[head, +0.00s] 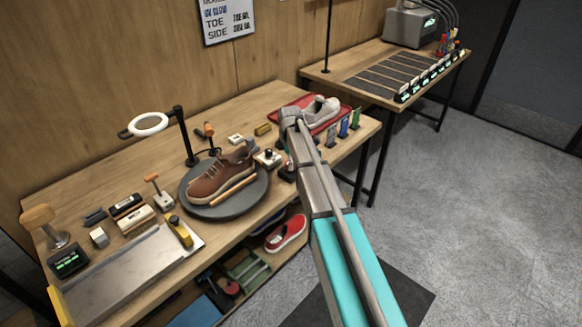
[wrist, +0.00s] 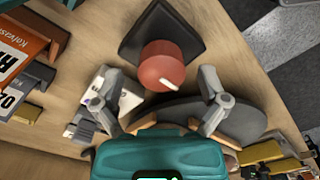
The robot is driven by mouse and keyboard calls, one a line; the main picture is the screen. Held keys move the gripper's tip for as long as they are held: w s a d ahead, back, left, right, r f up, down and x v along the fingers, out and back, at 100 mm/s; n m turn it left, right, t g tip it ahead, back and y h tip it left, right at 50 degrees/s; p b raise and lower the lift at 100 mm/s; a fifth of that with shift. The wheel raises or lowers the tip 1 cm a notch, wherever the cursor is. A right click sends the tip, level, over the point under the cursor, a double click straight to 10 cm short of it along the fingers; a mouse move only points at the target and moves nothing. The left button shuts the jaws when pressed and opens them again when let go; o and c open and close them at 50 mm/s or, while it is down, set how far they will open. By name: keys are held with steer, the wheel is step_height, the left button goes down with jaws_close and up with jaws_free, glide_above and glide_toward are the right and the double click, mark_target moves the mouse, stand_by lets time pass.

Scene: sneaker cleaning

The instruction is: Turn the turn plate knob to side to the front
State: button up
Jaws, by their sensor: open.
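In the wrist view a red-brown round knob (wrist: 160,62) sits on a black square base (wrist: 185,22). A white mark on it points to the lower right of that picture. My gripper (wrist: 158,78) is open, with one finger on each side of the knob's near end and visible gaps, so it is not gripping it. The dark round turn plate (head: 200,211) carries a brown sneaker (head: 222,174) in the head view. Part of the plate also shows below the knob in the wrist view (wrist: 238,118). My arm hides most of the gripper in the head view.
A red shoe (head: 287,233) is on the lower shelf.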

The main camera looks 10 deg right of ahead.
steer(key=shift+f, duration=0.35)
steer(key=c, duration=1)
steer(key=shift+d, duration=0.25)
steer(key=shift+c, duration=0.7)
steer(key=shift+a, duration=0.2)
